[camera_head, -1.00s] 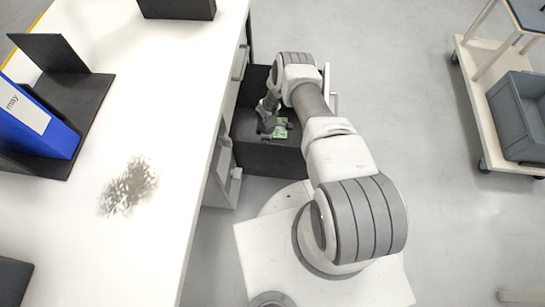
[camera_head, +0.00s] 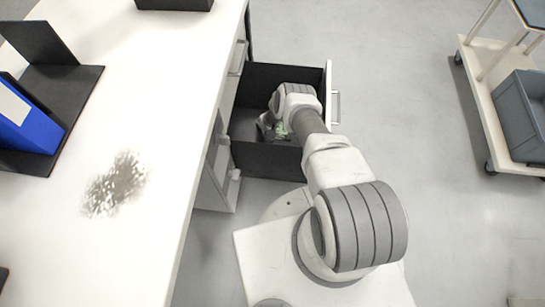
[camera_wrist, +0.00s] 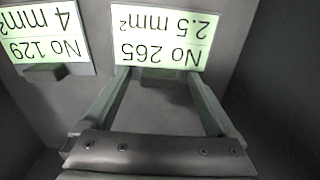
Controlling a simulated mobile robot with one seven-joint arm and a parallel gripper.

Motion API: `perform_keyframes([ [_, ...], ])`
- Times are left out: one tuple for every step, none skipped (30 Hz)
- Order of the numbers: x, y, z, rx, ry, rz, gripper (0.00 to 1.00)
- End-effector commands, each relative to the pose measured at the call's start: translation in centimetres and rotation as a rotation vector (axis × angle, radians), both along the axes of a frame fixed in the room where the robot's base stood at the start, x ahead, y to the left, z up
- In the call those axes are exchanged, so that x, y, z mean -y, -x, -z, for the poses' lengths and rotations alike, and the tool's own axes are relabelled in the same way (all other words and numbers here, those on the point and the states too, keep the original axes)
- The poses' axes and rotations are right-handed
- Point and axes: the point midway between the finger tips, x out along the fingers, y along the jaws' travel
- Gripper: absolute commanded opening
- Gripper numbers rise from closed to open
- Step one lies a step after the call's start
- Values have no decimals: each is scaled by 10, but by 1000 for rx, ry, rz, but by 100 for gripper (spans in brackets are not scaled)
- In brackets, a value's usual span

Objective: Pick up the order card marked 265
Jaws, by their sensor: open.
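The order card marked 265 (camera_wrist: 160,36) is pale green with black print, upside down in the wrist view, and also reads 2.5 mm². A small dark block (camera_wrist: 160,78) shows at its lower edge. My gripper (camera_wrist: 158,72) is open and empty, with its fingertips near the card's lower edge, one towards each side. I cannot tell whether they touch it. A second green card, marked 129 (camera_wrist: 48,40), lies to the left. In the head view my gripper is low inside the open drawer (camera_head: 262,158), largely hidden by my arm, with a bit of green showing beside it.
The drawer's dark walls stand close around my gripper. A white worktop (camera_head: 150,130) lies to the left, with a blue binder (camera_head: 28,122) in a black holder (camera_head: 75,85). A trolley with a grey crate (camera_head: 525,115) stands at the right. The floor between is clear.

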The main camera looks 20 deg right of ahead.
Motion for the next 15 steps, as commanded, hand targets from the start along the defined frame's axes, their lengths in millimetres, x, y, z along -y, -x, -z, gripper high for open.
perform_keyframes([
  [0, 0, 0, 0, 0, 0, 91],
  [0, 0, 0, 0, 0, 0, 88],
  [0, 0, 0, 0, 0, 0, 80],
  [0, 0, 0, 0, 0, 0, 75],
  [0, 0, 0, 0, 0, 0, 70],
  [0, 0, -1, 0, 0, 0, 62],
  [0, 0, -1, 0, 0, 0, 57],
  [0, 0, -1, 0, 0, 0, 52],
  [0, 0, -1, 0, 0, 0, 44],
  [0, 0, -1, 0, 0, 0, 39],
  [0, 0, -1, 0, 0, 0, 34],
  [0, 0, -1, 0, 0, 0, 26],
  [0, 0, -1, 0, 0, 0, 21],
  [0, 0, -1, 0, 0, 0, 16],
  [0, 0, -1, 0, 0, 0, 8],
])
